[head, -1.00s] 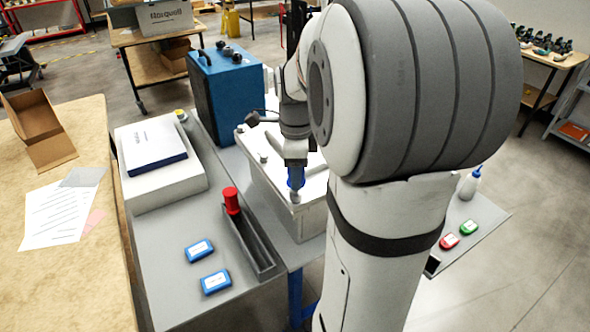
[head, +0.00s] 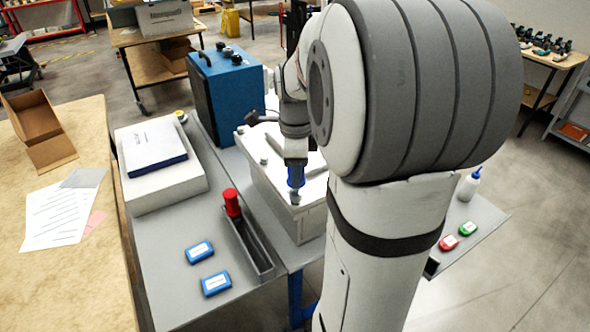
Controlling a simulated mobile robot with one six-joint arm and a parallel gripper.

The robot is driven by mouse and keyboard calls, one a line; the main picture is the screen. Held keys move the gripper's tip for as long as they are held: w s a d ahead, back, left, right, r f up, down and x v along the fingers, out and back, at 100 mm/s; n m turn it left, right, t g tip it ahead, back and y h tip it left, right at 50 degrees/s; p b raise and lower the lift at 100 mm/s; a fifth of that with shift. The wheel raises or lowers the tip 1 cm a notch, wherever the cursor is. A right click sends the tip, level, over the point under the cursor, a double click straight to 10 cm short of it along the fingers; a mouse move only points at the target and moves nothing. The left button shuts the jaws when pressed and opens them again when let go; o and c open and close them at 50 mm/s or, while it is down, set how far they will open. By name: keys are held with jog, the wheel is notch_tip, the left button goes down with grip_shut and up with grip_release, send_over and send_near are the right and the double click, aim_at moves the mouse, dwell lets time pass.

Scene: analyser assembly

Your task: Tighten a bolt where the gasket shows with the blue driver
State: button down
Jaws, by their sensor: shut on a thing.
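My gripper (head: 295,160) is shut on the blue driver (head: 296,176), which points down at the near corner of the white analyser box (head: 270,178). The driver's lower end meets or nearly meets a bolt (head: 295,197) at that corner; contact cannot be told. Another bolt (head: 264,160) shows on the left part of the lid. The gasket cannot be made out at this size. My arm hides the right part of the box.
A blue case (head: 226,95) stands behind. A white box (head: 162,178) is at left.

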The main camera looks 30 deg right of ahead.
jog(key=shift+r+p, duration=0.3)
jog(key=shift+r, duration=0.45)
jog(key=shift+r+p, duration=1.45)
jog(key=shift+r, duration=0.4)
